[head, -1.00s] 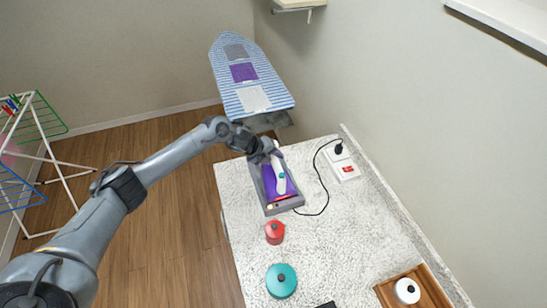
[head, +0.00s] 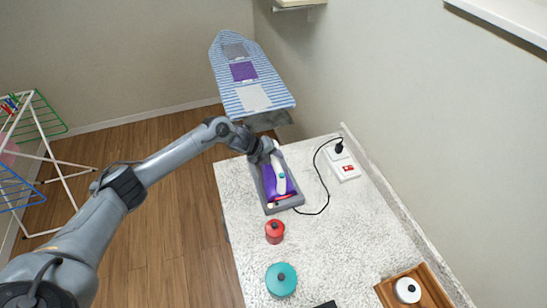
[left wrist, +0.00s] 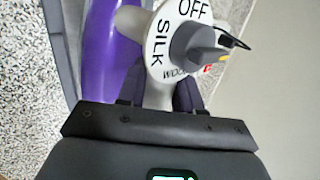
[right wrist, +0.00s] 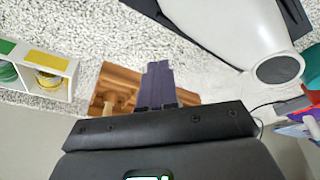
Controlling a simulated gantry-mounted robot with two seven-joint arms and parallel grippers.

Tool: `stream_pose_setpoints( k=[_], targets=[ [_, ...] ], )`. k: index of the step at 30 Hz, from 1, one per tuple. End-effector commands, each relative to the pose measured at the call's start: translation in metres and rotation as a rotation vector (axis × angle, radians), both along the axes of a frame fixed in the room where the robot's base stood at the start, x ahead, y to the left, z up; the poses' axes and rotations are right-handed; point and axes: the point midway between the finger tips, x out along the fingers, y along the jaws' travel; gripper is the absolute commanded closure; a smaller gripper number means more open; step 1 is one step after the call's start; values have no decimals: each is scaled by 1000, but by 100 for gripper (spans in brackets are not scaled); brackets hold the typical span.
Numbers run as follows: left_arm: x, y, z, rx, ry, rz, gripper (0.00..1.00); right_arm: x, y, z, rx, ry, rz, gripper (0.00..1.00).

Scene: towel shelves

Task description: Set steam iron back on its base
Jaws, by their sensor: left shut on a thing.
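The steam iron, purple and white (head: 280,180), sits in or just over its grey tray-like base (head: 284,206) on the counter; I cannot tell whether it rests fully. My left gripper (head: 268,156) is at the iron's far end. In the left wrist view its fingers (left wrist: 160,95) are shut around the pale handle, below a dial (left wrist: 190,45) marked OFF and SILK. The purple body (left wrist: 97,50) and the base's grey wall (left wrist: 60,40) show at the left there. My right gripper (right wrist: 157,88) shows only in the right wrist view, its fingers together with nothing between them.
A black cord runs from beside the base to a white wall-side socket box (head: 347,172). A red pot (head: 275,232) and a teal pot (head: 281,280) stand nearer on the counter. A wooden tray (head: 430,290) holds a white pot (head: 407,290). The ironing board (head: 250,80) stands beyond.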

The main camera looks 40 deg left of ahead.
Motion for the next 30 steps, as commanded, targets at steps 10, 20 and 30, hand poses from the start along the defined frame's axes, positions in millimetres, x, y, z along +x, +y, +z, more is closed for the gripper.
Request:
stream_pose_setpoints(
  k=[10,20,30],
  targets=[
    [2,0,4,-2,-7,1,52,0,1,1,5,0,-4,100],
    [-2,0,-3,2,6,-1,33,0,2,0,10,1,-6,100],
    [0,0,-1,0,2,0,10,0,2,0,8,0,-6,100]
  ],
)
